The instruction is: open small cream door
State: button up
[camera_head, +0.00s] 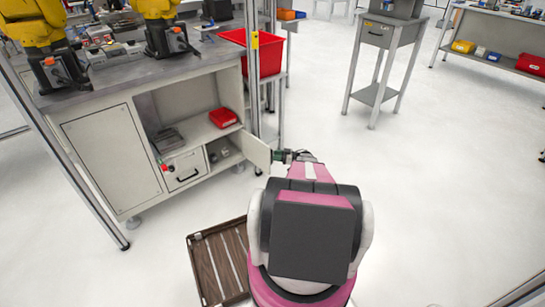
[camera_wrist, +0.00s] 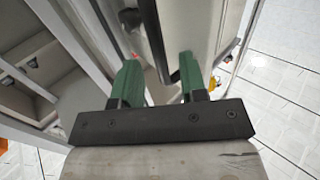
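The small cream door (camera_head: 257,151) is at the right end of the bench cabinet in the head view. It stands swung outward, with the small compartment (camera_head: 222,150) beside it open to view. My gripper (camera_head: 288,155) is just right of the door's free edge. In the wrist view, the two green fingers of my gripper (camera_wrist: 158,85) are spread apart. A cream panel (camera_wrist: 198,25), which looks like the door, and a dark upright strip (camera_wrist: 153,38) lie just beyond and between the fingertips. I cannot tell whether either finger touches them.
A cream drawer with a black handle (camera_head: 185,170) and a larger closed door (camera_head: 112,155) are left of the compartment. A metal post (camera_head: 252,70) stands close behind the small door. A brown slatted pallet (camera_head: 222,262) lies left of my base. Floor to the right is clear.

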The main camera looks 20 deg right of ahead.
jog(key=v, duration=0.7)
jog(key=shift+d, duration=0.3)
jog(key=shift+s, duration=0.15)
